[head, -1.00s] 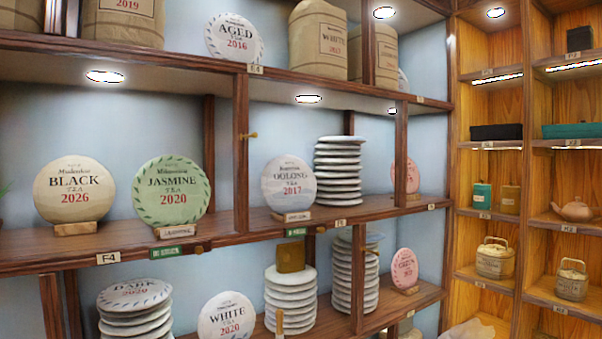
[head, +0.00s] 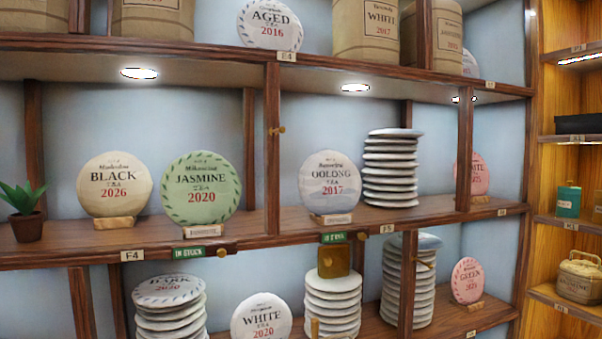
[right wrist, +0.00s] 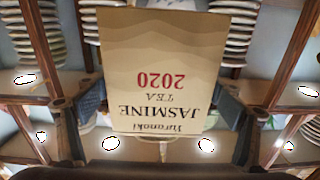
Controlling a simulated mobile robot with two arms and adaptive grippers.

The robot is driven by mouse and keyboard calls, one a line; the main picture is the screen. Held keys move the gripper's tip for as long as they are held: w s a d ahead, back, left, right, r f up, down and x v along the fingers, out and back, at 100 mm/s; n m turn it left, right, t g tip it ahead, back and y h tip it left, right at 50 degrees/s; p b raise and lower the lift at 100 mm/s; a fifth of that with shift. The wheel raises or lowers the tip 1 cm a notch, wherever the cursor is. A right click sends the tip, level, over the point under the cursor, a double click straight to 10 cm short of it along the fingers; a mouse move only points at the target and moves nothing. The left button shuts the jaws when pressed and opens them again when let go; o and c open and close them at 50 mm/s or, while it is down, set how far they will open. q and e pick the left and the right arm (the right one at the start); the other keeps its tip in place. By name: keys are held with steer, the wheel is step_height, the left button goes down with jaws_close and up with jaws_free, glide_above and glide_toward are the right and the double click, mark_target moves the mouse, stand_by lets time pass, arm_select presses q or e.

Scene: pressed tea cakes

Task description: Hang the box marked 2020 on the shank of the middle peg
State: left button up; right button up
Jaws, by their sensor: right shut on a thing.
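In the right wrist view a cream box (right wrist: 158,60) reads Jasmine Tea 2020, upside down in the picture. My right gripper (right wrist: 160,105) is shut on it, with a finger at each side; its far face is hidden. Neither gripper shows in the head view. There, small brass pegs stick out of the shelving: one on an upright (head: 277,130), one on the shelf edge (head: 222,252), another on that edge (head: 361,236), and one on a lower upright (head: 425,263). I cannot tell which is the middle peg.
Round tea cakes, such as the green Jasmine cake (head: 201,188) and the Oolong cake (head: 330,182), stand on the shelves. Stacks of cakes (head: 391,168) stand beside them. A brown block (head: 334,260) shows at a lower stack. A potted plant (head: 27,212) is at left.

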steer(key=w+a+r+n+g+y+p, duration=0.15)
steer(key=w+a+r, duration=0.3)
steer(key=r, duration=0.95)
steer(key=w+a+r+n+g+y, duration=0.1)
steer(key=w+a+r+n+y, duration=0.3)
steer(key=r, duration=1)
step_height(320, 180, up, 10)
steer(key=s+d+r+m+h, duration=0.1)
steer(key=d+m+h, duration=0.1)
steer(key=m, duration=0.1)
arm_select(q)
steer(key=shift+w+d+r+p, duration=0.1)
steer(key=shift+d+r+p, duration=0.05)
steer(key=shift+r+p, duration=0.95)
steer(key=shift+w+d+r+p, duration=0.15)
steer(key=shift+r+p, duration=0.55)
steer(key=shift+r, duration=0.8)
arm_select(e)
steer(key=w+a+f, duration=0.2)
steer(key=w, duration=0.7)
steer(key=shift+w+a+f, duration=0.15)
steer(key=shift+a+f, duration=0.05)
steer(key=shift+a, duration=0.15)
steer(key=shift+t+y, duration=0.25)
steer(key=o, duration=1.2)
steer(key=shift+o, duration=0.2)
steer(key=shift+f, duration=0.1)
